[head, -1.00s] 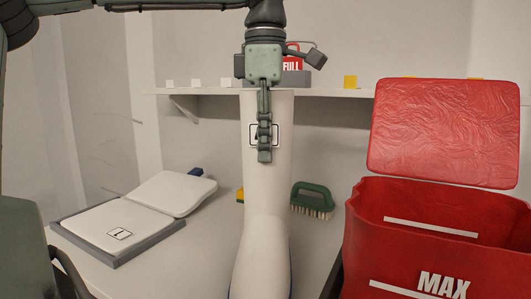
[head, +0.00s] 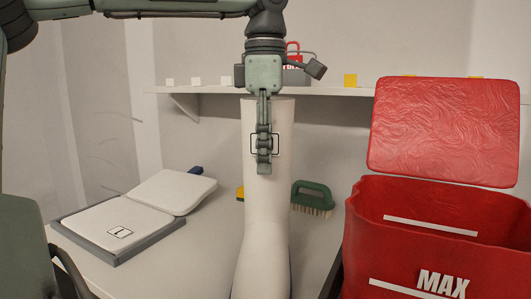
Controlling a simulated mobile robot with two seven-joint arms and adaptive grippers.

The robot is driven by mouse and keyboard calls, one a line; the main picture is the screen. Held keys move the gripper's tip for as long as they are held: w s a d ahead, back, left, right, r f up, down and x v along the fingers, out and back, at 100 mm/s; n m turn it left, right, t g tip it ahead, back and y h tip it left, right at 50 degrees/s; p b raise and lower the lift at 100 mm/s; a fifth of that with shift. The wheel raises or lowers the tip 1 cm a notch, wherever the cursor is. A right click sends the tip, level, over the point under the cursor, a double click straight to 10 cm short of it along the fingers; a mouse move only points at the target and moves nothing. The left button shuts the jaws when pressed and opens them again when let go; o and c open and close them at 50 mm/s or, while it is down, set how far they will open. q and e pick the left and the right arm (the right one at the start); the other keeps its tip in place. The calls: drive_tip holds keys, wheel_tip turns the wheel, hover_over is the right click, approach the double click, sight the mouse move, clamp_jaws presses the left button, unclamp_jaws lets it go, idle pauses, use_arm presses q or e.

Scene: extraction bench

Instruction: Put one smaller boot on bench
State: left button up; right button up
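A tall white boot (head: 268,215) stands upright in the middle of the head view, its foot cut off by the bottom edge. A small black-framed mark shows on its shaft. My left gripper (head: 264,160) comes down from above onto the top of the shaft. One finger lies along the near face of the shaft; the other is hidden. The boot moves with the gripper, so it is shut on the shaft. The pale bench (head: 185,265) lies behind and left of the boot. Whether the sole touches anything is out of view. My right gripper is not in view.
A white folding pad in a grey tray (head: 135,250) lies on the bench at left. A green brush (head: 312,196) stands behind the boot at right. An open red bin (head: 420,250) marked MAX stands at the right. A shelf (head: 215,90) runs along the back wall.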

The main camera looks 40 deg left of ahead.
use_arm(q)
wheel_tip(320, 180, up, 12)
drive_tip(key=shift+r, duration=0.1)
idle(0.4)
